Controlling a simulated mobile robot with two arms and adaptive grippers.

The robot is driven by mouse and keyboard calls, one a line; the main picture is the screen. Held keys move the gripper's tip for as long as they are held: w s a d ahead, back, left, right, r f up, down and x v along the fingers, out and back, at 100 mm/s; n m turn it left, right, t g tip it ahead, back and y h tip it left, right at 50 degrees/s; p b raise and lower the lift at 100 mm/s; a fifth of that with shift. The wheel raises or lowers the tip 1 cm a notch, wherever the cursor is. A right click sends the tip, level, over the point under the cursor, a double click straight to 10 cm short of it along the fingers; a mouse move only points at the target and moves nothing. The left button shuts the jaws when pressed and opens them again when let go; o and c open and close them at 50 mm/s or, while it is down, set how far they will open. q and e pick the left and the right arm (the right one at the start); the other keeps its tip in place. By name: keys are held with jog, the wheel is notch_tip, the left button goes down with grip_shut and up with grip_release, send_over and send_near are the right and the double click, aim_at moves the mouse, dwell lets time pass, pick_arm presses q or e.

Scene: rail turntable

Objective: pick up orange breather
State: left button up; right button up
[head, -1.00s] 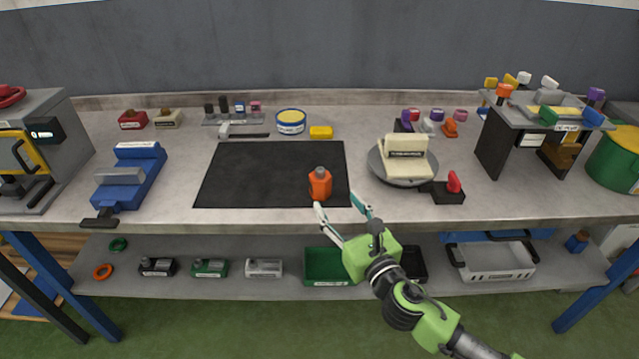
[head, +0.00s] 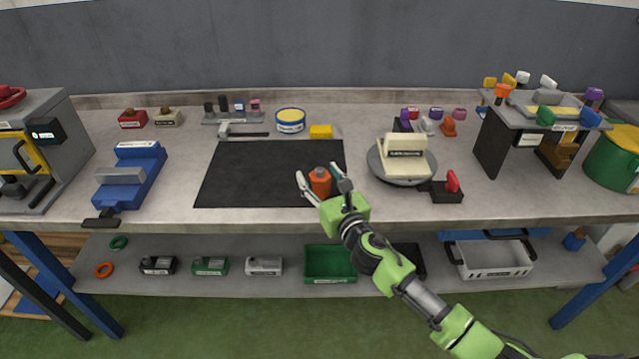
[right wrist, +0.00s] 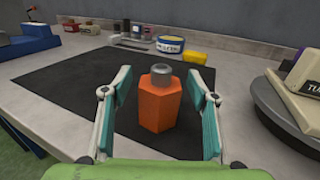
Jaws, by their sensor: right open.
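The orange breather (head: 320,180) is an orange hexagonal body with a grey cap. It stands upright on the black mat (head: 262,165), near the mat's front right corner. My right gripper (head: 321,177) is open around it, with one finger on each side. In the right wrist view the breather (right wrist: 160,100) stands between the teal finger pads (right wrist: 162,112), with a gap on both sides. My left gripper is not in view.
The turntable (head: 376,166) with a beige block stands right of the mat. A blue vise (head: 130,180) is at the left. A yellow block (head: 321,131) and a round tin (head: 291,121) stand behind the mat. The bench front edge lies under my arm.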

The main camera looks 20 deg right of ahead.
jog(key=c, duration=1.3)
